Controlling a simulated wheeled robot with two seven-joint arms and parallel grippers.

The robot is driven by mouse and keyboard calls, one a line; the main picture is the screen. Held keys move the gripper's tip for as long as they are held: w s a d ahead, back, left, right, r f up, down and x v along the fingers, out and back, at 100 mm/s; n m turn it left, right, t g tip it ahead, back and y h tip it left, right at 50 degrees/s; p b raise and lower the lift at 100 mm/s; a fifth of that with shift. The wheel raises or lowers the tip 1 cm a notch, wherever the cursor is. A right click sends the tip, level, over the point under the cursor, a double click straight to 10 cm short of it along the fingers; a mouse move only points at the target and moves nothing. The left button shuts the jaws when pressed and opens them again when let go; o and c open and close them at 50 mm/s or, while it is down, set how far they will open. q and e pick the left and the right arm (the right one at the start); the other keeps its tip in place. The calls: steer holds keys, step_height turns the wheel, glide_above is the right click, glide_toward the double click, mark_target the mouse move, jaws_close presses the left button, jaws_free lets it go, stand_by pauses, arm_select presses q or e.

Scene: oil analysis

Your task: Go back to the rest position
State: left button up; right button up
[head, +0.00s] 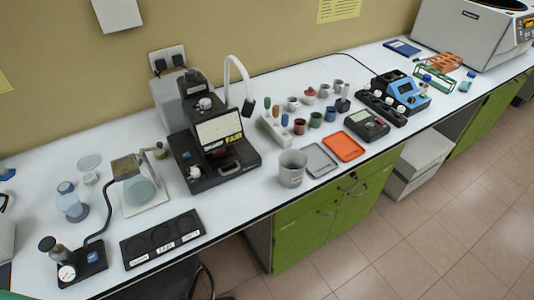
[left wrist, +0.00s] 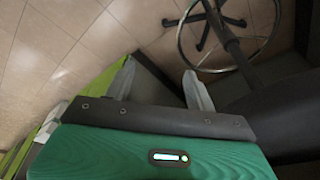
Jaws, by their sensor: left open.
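My left gripper (left wrist: 158,88) shows in the left wrist view. Its two fingers are spread wide apart with nothing between them. It hangs over the floor beside the bench, clear of any lab object. In the head view neither gripper shows. A bit of green at the bottom left corner of the head view may be part of my left arm. My right gripper is in neither view.
A white bench (head: 230,205) runs along the wall, crowded with lab instruments. A black analyser (head: 215,145), a grey cup (head: 292,168) and an orange tray (head: 344,146) stand on it. A wheeled stool base (left wrist: 215,25) is near my left gripper. The tiled floor (head: 420,230) is open.

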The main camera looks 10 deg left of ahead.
arm_select(q)
steer(key=s+a+f+b, duration=0.1)
steer(key=s+f, duration=0.6)
steer(key=f, duration=0.2)
steer(key=s+a+f+g+b, duration=0.1)
steer(key=s+f+b, duration=0.1)
steer(key=s+f, duration=0.4)
steer(key=s+a+f+b, duration=0.1)
steer(key=s+f, duration=0.6)
steer(key=f, duration=0.7)
steer(key=shift+s+a+g+b, duration=0.3)
steer(key=shift+a+b, duration=0.05)
steer(key=shift+b, duration=0.2)
